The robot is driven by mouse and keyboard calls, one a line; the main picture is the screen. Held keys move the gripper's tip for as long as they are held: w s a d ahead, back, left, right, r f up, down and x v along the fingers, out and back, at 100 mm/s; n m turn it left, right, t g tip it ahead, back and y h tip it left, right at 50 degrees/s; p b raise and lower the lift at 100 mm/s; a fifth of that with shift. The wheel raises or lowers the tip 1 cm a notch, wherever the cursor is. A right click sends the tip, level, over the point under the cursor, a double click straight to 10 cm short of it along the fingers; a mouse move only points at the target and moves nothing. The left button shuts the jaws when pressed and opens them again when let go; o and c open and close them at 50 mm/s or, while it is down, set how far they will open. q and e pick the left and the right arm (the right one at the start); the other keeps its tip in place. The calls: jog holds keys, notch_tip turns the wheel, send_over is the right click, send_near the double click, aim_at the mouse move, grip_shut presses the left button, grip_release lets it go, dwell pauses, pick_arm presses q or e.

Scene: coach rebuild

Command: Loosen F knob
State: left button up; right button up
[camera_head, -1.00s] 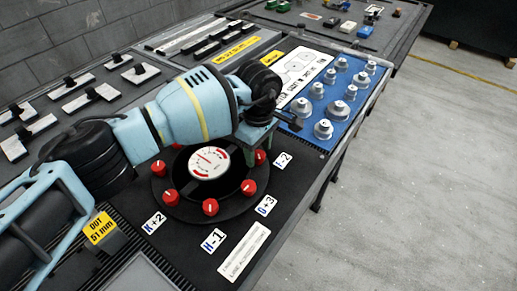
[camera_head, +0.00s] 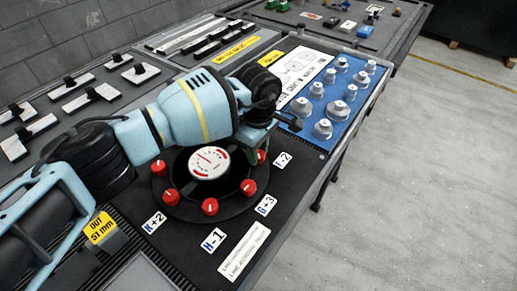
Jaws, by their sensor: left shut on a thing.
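A round black dial plate (camera_head: 197,214) with a white gauge (camera_head: 209,163) at its centre carries several red knobs around its rim. Red knobs show at the front (camera_head: 210,207), left (camera_head: 159,168) and right (camera_head: 248,187). My left gripper (camera_head: 258,143) is over the far right rim, shut on a red knob (camera_head: 262,157) of which only a little shows below it. The fingertips are mostly hidden by my wrist. No F label is readable; my arm covers the far side of the dial. My right gripper is not in view.
Label cards K+2 (camera_head: 154,222), H-1 (camera_head: 214,239), G+3 (camera_head: 266,205) and I-2 (camera_head: 283,160) lie around the dial. A blue board (camera_head: 345,118) with several silver knobs is at the right. A yellow "OUT 51 mm" block (camera_head: 101,228) is at the left.

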pick_arm(q)
jog(key=n+p, duration=0.1)
jog(key=n, duration=0.4)
jog(key=shift+r, duration=0.15)
jog(key=n+p, duration=0.1)
jog(key=n, duration=0.4)
jog(key=shift+n, duration=0.3)
jog(key=n+p, duration=0.1)
jog(key=n, duration=0.1)
jog(key=shift+n, duration=0.4)
jog(key=shift+n+p, duration=0.6)
jog(key=shift+n, duration=1.4)
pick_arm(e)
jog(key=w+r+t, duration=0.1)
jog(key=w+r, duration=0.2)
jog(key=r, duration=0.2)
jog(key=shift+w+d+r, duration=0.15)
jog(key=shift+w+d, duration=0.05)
pick_arm(q)
jog(key=o, duration=1)
jog(key=shift+c, duration=0.2)
